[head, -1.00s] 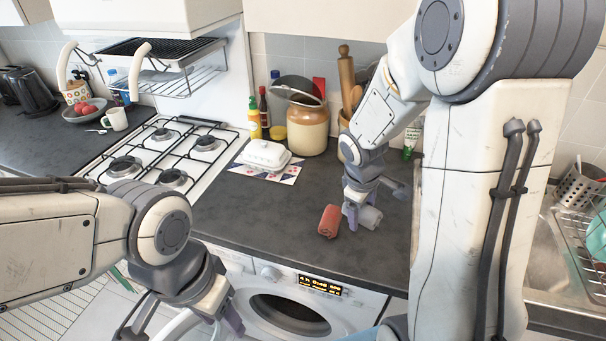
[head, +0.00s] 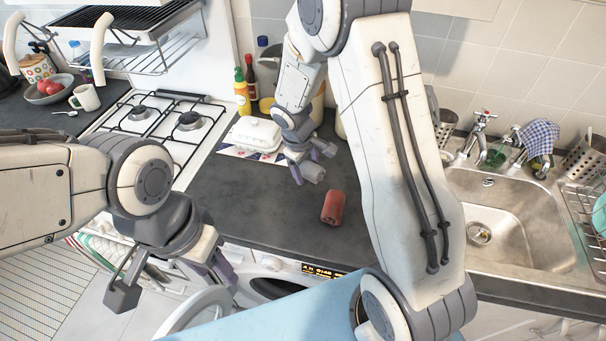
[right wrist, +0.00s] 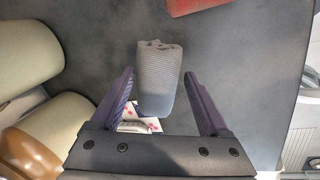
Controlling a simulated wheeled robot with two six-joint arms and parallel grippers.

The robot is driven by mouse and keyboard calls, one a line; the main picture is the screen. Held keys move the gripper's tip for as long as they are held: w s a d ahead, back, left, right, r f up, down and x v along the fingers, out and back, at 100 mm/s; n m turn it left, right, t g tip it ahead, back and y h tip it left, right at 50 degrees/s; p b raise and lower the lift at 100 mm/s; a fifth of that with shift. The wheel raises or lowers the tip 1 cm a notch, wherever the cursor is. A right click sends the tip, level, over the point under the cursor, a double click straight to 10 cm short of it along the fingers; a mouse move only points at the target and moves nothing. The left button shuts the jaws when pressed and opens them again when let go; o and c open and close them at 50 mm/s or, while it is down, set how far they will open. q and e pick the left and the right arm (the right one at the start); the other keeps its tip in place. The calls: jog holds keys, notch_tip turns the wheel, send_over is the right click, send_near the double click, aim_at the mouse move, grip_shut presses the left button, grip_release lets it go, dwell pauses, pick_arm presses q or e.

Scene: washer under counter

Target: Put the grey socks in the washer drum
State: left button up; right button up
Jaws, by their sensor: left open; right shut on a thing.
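The grey socks (head: 313,172) are a rolled, ribbed bundle at the counter's middle. My right gripper (head: 304,165) is shut on them; the right wrist view shows the grey socks (right wrist: 160,78) between its two fingers (right wrist: 161,84). I cannot tell how far they are above the counter. The washer (head: 262,265) is under the counter. Its dark drum opening (head: 275,288) is partly covered by a pale blue surface in front. A white curved rim (head: 190,308), seemingly its open door, stands at the left. My left gripper (head: 172,283) is open and empty near this rim.
A red roll (head: 333,207) lies on the counter (head: 250,205) right of the grey socks. A white butter dish (head: 254,133), bottles and a jar stand behind. The hob (head: 165,125) is at left, the sink (head: 510,225) at right. The front counter is mostly clear.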

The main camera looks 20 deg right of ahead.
aim_at(304, 178)
jog(key=shift+w+a+f, duration=0.25)
jog(key=shift+w+a, duration=0.05)
jog(key=shift+w, duration=0.05)
jog(key=shift+a+f, duration=0.1)
jog(key=shift+f, duration=2)
jog(key=shift+f, duration=0.2)
jog(key=o, duration=1.2)
jog(key=shift+r, duration=0.1)
